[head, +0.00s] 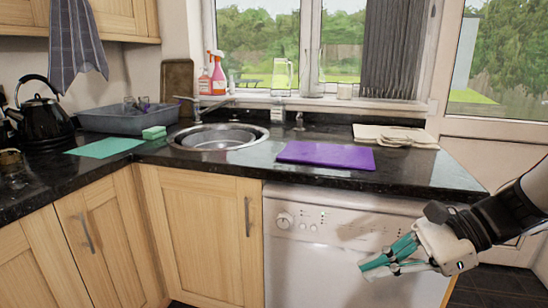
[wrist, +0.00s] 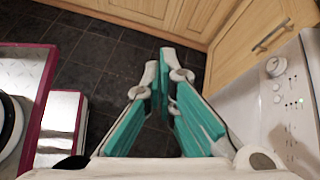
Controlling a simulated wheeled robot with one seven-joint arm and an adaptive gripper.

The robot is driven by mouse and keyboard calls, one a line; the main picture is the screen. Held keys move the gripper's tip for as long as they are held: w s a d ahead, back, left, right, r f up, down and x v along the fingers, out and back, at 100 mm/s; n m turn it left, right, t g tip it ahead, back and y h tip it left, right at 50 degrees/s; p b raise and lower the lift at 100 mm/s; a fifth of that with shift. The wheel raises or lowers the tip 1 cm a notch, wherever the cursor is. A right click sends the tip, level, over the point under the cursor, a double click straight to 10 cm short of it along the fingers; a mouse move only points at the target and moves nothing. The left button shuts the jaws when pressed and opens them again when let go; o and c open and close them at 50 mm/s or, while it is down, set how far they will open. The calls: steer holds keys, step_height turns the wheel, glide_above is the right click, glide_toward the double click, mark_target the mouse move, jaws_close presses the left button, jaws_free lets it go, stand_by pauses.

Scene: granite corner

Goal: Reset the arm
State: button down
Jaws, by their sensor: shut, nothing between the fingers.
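My gripper (head: 366,267) is at the lower right of the head view, in front of the white dishwasher (head: 325,238) and below the counter edge. Its teal-lined fingers are shut and nothing is between them. In the wrist view the closed fingertips of my gripper (wrist: 165,60) point down over the dark tiled floor (wrist: 100,65). My arm reaches in from the right edge of the head view.
The black granite counter (head: 235,175) holds a round sink (head: 220,137), a purple board (head: 326,155), a green sponge (head: 154,132), a grey basin (head: 120,118) and a black kettle (head: 42,112). Wooden cabinets (head: 202,235) stand left of the dishwasher. The floor below my gripper is clear.

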steer(key=s+d+r+n+g+h, duration=0.1)
steer(key=s+d+n+h, duration=0.1)
steer(key=s+n+h, duration=1.35)
steer(key=s+r+n+t+y+p, duration=0.1)
steer(key=s+r+y+p, duration=0.1)
steer(key=r+p, duration=0.9)
steer(key=s+r+t+y+p, duration=0.2)
steer(key=s+r+p, duration=0.2)
steer(key=r+p, duration=0.7)
step_height(320, 180, up, 2)
steer(key=shift+d+n+t, duration=0.15)
steer(key=shift+n+t, duration=0.15)
steer(key=shift+n, duration=0.05)
steer(key=c, duration=2.3)
jaws_free()
steer(key=shift+s+y, duration=0.1)
steer(key=shift+y, duration=0.15)
